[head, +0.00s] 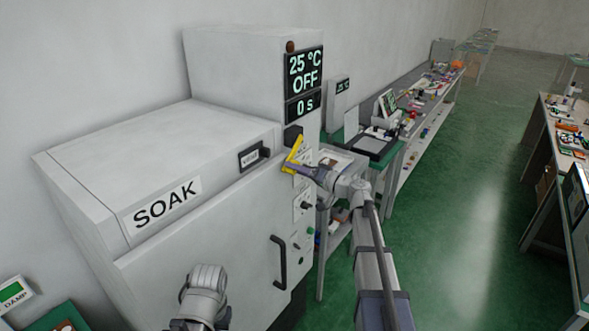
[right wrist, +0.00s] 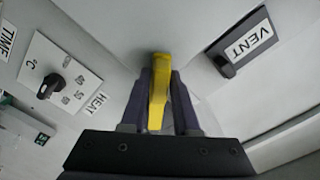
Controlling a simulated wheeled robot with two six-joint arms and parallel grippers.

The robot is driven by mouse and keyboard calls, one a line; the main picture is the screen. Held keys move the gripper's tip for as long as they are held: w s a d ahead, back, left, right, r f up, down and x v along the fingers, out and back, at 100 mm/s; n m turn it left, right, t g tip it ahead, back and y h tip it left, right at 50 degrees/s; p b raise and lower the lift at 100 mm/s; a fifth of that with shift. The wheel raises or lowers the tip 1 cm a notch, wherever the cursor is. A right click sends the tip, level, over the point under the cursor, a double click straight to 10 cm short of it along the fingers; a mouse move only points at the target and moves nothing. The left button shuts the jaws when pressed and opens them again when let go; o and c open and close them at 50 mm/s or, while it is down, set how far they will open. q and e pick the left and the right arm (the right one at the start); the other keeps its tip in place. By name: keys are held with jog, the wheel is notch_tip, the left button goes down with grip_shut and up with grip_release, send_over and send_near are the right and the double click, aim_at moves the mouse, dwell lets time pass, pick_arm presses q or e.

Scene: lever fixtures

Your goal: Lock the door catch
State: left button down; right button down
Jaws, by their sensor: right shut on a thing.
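The door catch is a yellow lever (head: 294,154) at the upper right corner of the big white SOAK chamber (head: 90,215), below a small black block. My right gripper (head: 306,169) is shut on the yellow lever. Part of my left arm shows at the bottom of the head view, with no gripper visible.
A black VENT slider (head: 252,155) sits left of the lever; it also shows in the right wrist view (right wrist: 240,43). A temperature knob (right wrist: 50,86) is on the side panel. The display (head: 304,75) reads 25 °C OFF.

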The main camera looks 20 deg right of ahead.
jog(key=c, duration=0.8)
grip_release()
jog(key=shift+f, duration=0.1)
jog(key=shift+o, duration=0.2)
jog(key=v, duration=0.7)
jog(key=shift+s+d, duration=0.3)
